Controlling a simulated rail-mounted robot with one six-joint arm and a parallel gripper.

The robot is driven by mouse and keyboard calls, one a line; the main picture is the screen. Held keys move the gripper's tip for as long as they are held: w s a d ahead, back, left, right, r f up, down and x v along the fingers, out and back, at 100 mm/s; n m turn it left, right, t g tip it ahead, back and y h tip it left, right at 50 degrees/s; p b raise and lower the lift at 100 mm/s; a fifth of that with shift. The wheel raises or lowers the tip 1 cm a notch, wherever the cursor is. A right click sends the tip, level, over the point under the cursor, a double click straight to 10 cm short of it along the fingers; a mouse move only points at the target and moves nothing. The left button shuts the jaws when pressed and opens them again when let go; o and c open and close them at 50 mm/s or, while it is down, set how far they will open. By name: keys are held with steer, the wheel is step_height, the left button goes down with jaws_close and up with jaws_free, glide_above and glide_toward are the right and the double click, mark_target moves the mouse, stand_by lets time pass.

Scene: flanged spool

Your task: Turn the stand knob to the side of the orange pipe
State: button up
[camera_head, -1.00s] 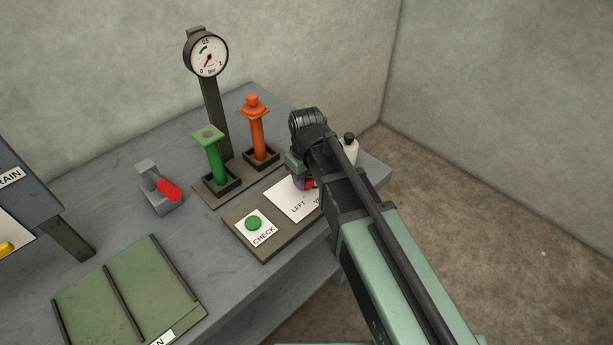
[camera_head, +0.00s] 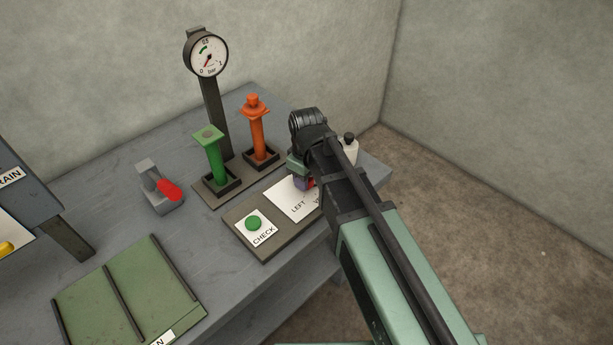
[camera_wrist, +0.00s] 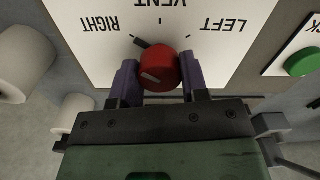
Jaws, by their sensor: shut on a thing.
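The red stand knob (camera_wrist: 158,70) sits between the two purple fingers of my gripper (camera_wrist: 159,82) in the wrist view, and the gripper is shut on it. A dark pointer (camera_wrist: 143,43) sticks out from the knob toward the RIGHT word on the white label (camera_wrist: 205,55), which appears upside down with VENT and LEFT. In the head view the knob is mostly hidden behind my gripper (camera_head: 304,183). The orange pipe (camera_head: 257,135) stands upright in a black socket, right of the green pipe (camera_head: 215,162).
The gauge (camera_head: 206,55) stands on a post behind the pipes, its needle low. A green CHECK button (camera_head: 253,223) is left of the label. A white bottle (camera_head: 349,150) is close behind my gripper.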

steer(key=o, duration=0.9)
steer(key=shift+o, duration=0.2)
steer(key=shift+r, duration=0.1)
step_height(320, 180, up, 11)
steer(key=p, duration=1.1)
steer(key=shift+f, duration=0.2)
